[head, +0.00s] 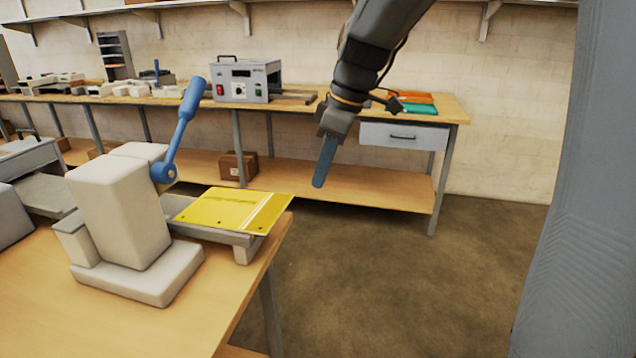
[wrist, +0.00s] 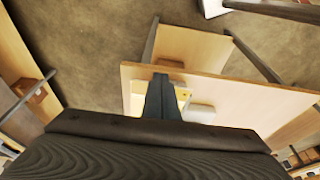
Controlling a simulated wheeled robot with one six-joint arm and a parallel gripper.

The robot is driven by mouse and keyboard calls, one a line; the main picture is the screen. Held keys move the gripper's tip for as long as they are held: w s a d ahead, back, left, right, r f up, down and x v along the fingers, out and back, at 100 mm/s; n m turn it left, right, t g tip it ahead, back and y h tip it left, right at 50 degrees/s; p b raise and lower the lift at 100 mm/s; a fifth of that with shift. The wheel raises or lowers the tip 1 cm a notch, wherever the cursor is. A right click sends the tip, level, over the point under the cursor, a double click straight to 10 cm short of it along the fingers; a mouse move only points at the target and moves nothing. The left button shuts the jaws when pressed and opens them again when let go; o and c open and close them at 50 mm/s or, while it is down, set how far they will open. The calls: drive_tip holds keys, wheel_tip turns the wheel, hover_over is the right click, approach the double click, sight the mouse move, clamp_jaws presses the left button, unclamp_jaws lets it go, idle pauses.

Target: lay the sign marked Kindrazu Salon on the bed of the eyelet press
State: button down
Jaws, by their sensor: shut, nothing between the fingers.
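A yellow sign (head: 236,210) with a pale stripe lies flat on the grey bed (head: 245,251) of the press (head: 125,215), a pale machine with a blue lever (head: 182,128). No lettering on it is readable, so I cannot tell whether it is the Kindrazu Salon sign. In the head view my gripper (head: 321,178) is above and to the right of the sign, apart from it, pointing down, shut and empty. In the wrist view the shut fingers (wrist: 161,98) partly cover a small yellow patch of the sign (wrist: 182,97).
A far bench (head: 445,108) holds an orange sign (head: 411,97), a teal sign (head: 420,109), and a grey laminator-like machine (head: 245,82) with red and green buttons. Several pale items sit farther left. A brown box (head: 238,165) is on its lower shelf. Open floor (head: 400,270) separates the benches.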

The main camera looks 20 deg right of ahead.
drive_tip(key=c, duration=2.3)
unclamp_jaws()
drive_tip(key=o, duration=0.4)
drive_tip(key=shift+s+f, duration=0.2)
drive_tip(key=shift+f, duration=0.05)
drive_tip(key=shift+c, duration=0.2)
drive_tip(key=shift+o, duration=1.1)
drive_tip(key=s+d+f+m+h, duration=0.1)
drive_tip(key=s+f+m, duration=0.5)
drive_tip(key=s+f, duration=0.1)
drive_tip(key=shift+d+f+g+h, duration=0.3)
drive_tip(key=shift+d+f+h, duration=0.1)
drive_tip(key=shift+f, duration=0.45)
drive_tip(key=s+d+f+m+h, duration=0.1)
drive_tip(key=s+f+m, duration=0.5)
drive_tip(key=s+f, duration=0.1)
drive_tip(key=shift+s+d, duration=0.15)
drive_tip(key=shift+s, duration=0.65)
